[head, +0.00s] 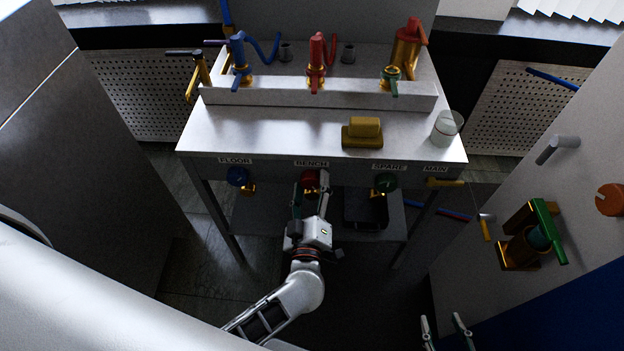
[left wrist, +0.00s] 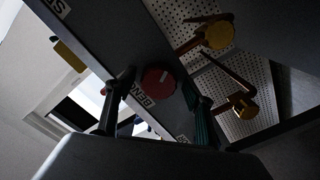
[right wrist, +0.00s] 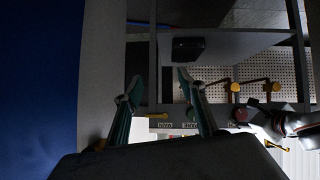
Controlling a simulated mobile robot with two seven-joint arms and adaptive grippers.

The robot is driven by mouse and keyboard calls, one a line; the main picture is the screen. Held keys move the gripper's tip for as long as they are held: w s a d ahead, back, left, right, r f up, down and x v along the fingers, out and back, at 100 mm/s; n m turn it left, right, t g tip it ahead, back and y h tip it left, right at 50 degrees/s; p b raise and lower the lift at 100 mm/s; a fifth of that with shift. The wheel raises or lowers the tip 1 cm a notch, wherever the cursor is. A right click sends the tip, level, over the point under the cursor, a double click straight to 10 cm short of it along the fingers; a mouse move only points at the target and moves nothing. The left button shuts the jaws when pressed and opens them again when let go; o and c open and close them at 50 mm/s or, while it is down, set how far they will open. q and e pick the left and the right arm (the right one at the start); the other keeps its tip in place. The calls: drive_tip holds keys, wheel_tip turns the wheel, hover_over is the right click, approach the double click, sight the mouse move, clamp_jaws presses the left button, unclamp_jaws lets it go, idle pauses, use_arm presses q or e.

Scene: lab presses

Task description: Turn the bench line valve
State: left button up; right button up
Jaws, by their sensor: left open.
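The bench line valve is a round red knob (head: 309,178) under the BENCH label (head: 311,163) on the bench's front edge. It also shows as a dark red disc with a pale mark in the left wrist view (left wrist: 158,81). My left gripper (head: 311,184) is open, with one finger on each side of the knob. In the left wrist view the knob lies between and beyond the fingertips; whether they touch it I cannot tell. My right gripper (head: 441,319) is open and empty at the bottom right, away from the bench; its spread fingers fill the right wrist view (right wrist: 158,88).
A blue knob (head: 237,176) under FLOOR and a green knob (head: 386,183) under SPARE flank the red one. A yellow MAIN lever (head: 445,183) is at the right. A yellow block (head: 362,133) and a glass beaker (head: 447,126) stand on the bench. A panel with a green-handled valve (head: 546,230) is at right.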

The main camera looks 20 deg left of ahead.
use_arm(q)
drive_tip(key=shift+s+r, duration=0.1)
drive_tip(key=c, duration=1.1)
use_arm(e)
drive_tip(key=shift+s+d+f, duration=0.1)
drive_tip(key=shift+s+f, duration=0.45)
drive_tip(key=shift+s, duration=0.25)
